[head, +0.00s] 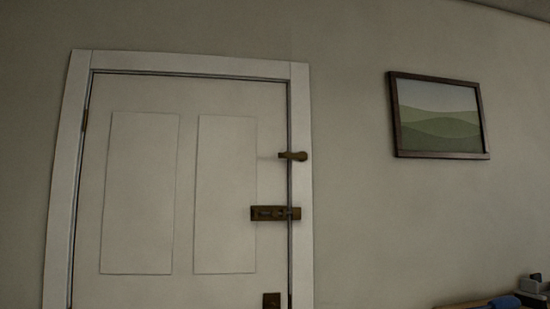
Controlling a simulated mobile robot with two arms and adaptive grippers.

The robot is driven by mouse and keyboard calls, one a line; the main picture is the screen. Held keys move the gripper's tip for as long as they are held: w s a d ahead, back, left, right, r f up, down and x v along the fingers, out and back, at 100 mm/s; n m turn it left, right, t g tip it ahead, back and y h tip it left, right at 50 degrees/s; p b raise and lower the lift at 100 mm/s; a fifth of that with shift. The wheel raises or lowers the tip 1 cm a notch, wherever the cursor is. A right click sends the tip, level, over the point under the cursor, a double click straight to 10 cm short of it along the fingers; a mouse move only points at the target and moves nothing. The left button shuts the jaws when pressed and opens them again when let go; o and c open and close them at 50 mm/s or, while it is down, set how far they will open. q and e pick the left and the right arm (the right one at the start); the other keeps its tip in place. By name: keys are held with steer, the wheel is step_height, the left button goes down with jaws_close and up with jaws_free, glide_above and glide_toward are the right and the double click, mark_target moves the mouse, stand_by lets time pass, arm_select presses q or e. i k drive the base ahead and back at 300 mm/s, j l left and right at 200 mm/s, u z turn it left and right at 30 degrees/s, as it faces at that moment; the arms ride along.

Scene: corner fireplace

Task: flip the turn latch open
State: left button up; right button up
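A white panelled door (187,190) stands closed in its white frame in the head view. A small brass turn latch (293,156) sits at the door's right edge, in the upper half. It lies horizontally, with its thicker end on the frame and its narrow end pointing left across the gap toward the door. A brass slide bolt (262,213) is mounted below it and reaches right to the frame. Neither of my grippers is in view.
A dark lock plate (271,301) shows low on the door. A framed landscape picture (440,116) hangs on the wall at right. A blue object (504,302) and a dark item (533,290) are cut off at bottom right. The space before the latch looks clear.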

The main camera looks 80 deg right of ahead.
mark_target(286, 155)
steer(key=z, duration=2.9)
steer(key=i+l+u, duration=0.15)
steer(key=i, duration=0.35)
steer(key=i+l+u, duration=0.1)
steer(key=i+l, duration=0.25)
steer(key=i, duration=0.15)
steer(key=i+l+u, duration=0.15)
steer(key=i+l, duration=0.2)
steer(key=i, duration=0.1)
